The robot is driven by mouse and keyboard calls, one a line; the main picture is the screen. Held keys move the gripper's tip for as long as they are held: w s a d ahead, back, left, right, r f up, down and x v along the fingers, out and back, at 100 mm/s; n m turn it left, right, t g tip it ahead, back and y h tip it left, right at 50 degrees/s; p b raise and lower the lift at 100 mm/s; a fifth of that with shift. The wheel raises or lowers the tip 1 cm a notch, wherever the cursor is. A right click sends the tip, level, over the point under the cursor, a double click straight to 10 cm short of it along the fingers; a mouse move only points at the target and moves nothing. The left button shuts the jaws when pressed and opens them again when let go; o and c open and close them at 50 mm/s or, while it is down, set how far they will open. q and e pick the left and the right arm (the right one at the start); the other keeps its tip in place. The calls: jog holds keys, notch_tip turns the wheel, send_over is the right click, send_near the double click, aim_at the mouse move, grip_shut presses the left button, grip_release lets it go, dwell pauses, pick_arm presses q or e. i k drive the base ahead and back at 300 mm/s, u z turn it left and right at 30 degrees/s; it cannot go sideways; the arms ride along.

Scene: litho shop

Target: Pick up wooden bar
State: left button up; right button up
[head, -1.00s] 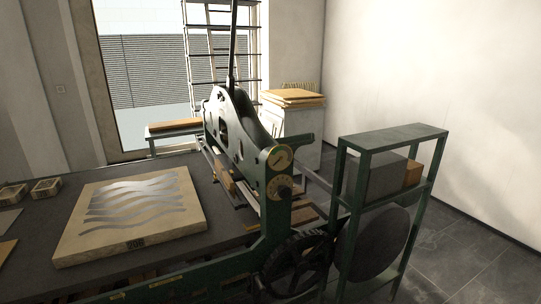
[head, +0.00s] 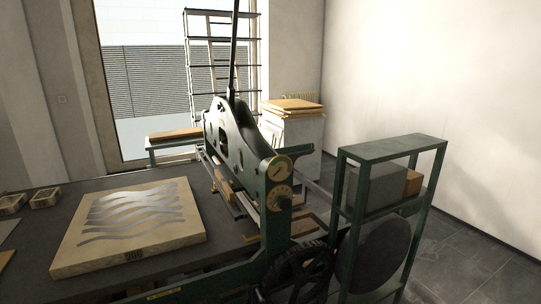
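Neither of my grippers is in view. A short wooden bar (head: 225,184) sits upright within the green press (head: 240,150), partly hidden by the press frame. A longer flat wooden piece (head: 175,134) lies on a low bench at the back by the window. A small wooden block (head: 413,182) is on the green rack's shelf at the right, beside a grey box. I cannot tell which of these is the wooden bar meant.
A pale stone slab (head: 130,225) with a wavy grey pattern lies on the dark press bed (head: 60,205). The green rack (head: 390,147) stands at the right, close to the press wheel (head: 305,268). Small wooden trays (head: 45,197) are at the left. Floor is clear far right.

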aim_at(228, 193)
jog(key=z, duration=0.5)
jog(key=i, duration=1.45)
jog(key=u, duration=0.9)
